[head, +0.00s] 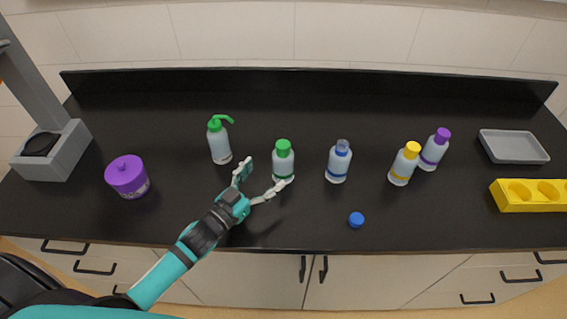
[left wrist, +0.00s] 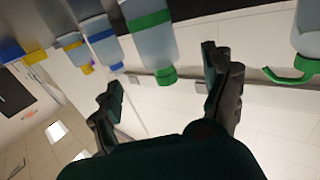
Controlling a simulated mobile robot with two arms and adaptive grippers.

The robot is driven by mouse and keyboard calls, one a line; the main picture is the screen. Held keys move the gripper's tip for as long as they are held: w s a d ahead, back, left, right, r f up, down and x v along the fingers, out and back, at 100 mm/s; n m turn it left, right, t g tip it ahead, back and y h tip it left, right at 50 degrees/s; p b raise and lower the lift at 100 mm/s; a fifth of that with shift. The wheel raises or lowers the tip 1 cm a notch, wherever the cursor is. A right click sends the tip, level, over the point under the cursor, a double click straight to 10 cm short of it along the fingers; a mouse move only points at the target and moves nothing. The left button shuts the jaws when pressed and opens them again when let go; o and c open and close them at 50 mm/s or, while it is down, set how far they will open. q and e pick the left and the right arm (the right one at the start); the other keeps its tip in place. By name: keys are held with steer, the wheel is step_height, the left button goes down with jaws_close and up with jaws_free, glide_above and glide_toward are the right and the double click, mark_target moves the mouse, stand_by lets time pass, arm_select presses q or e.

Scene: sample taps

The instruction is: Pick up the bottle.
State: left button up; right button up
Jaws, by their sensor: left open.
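A white bottle with a green cap and green band (head: 283,164) stands upright on the black counter, left of centre. My left gripper (head: 267,172) is open and empty, just in front and left of it, fingers pointing towards it. In the left wrist view, which is turned over, the green-capped bottle (left wrist: 152,38) shows beyond and between the spread fingers (left wrist: 163,70). I cannot tell whether a finger touches it. To its right stand a blue-banded bottle without its cap (head: 338,165), a yellow-capped bottle (head: 403,166) and a purple-capped bottle (head: 433,152). My right gripper is out of view.
A green-topped wash bottle (head: 219,142) stands close left of the gripper. A purple jar (head: 127,177) and a grey stand (head: 50,155) are farther left. A loose blue cap (head: 356,219) lies near the front edge. A grey tray (head: 513,147) and yellow rack (head: 530,206) are right.

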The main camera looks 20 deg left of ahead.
mark_target(283, 156)
arm_select(q)
steer(key=shift+x, duration=0.95)
steer(key=shift+p+x, duration=0.3)
steer(key=shift+x, duration=0.5)
steer(key=p+x, duration=0.1)
steer(key=x, duration=0.4)
steer(key=shift+w+d, duration=0.1)
steer(key=shift+w, duration=0.15)
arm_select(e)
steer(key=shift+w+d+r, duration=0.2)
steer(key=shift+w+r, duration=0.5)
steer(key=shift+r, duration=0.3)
arm_select(q)
steer(key=shift+s, duration=0.1)
steer(key=shift+c, duration=0.3)
steer(key=shift+c, duration=1)
steer(key=c, duration=1.1)
steer(key=shift+c, duration=0.4)
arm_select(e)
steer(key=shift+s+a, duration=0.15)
